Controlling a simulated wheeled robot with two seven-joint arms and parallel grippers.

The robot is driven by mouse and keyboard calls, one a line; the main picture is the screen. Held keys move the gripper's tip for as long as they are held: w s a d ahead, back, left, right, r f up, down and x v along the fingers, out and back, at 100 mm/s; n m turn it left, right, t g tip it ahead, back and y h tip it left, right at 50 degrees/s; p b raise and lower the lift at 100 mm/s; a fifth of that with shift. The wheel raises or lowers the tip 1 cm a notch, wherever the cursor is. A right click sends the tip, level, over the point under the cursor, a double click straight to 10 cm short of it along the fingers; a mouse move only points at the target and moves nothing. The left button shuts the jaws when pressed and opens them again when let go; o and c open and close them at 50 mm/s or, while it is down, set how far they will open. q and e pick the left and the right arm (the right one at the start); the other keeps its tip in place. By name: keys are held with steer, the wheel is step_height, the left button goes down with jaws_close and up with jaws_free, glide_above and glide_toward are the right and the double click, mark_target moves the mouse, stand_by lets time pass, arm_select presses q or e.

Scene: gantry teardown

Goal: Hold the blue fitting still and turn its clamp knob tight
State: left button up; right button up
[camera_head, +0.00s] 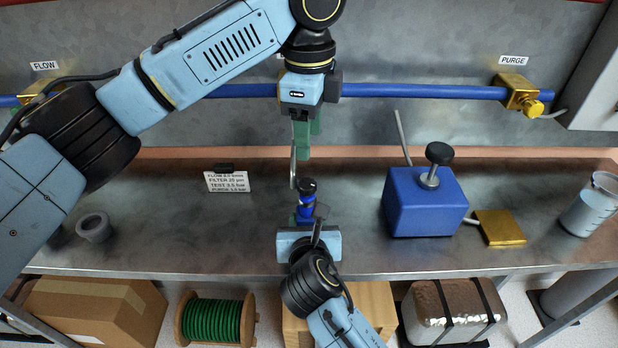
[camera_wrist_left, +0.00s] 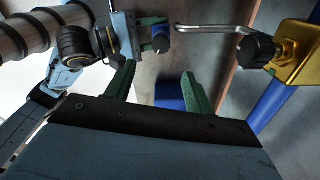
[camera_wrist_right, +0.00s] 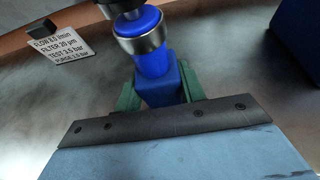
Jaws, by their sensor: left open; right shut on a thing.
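The blue fitting (camera_head: 306,208) is upright over the middle of the bench, with a black clamp knob (camera_head: 308,186) on top. My right gripper (camera_head: 305,220) is shut on its blue body, which shows between the green fingers in the right wrist view (camera_wrist_right: 160,86). A metal ring and the black knob's lower part show above it there. My left gripper (camera_head: 307,140) is open and empty, above and beyond the fitting, apart from it. In the left wrist view its fingers (camera_wrist_left: 158,68) stand wide apart, and the fitting's knob (camera_wrist_left: 161,43) is beyond them.
A bent metal rod (camera_head: 294,160) hangs close to my left gripper, from a gold valve (camera_wrist_left: 298,50) on the blue pipe. A blue box (camera_head: 425,205) with a black knob, a gold plate (camera_head: 499,228) and a beaker (camera_head: 590,205) stand right. A label card (camera_head: 227,182) stands left.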

mark_target(309, 182)
arm_select(q)
step_height(309, 182, down, 11)
steer(key=shift+r, duration=0.15)
arm_select(e)
steer(key=shift+f, duration=0.1)
arm_select(q)
steer(key=c, duration=1)
steer(key=shift+n, duration=0.4)
steer(key=shift+w+r+n, duration=0.1)
steer(key=shift+n, duration=2.4)
steer(key=shift+d, duration=0.1)
steer(key=o, duration=1)
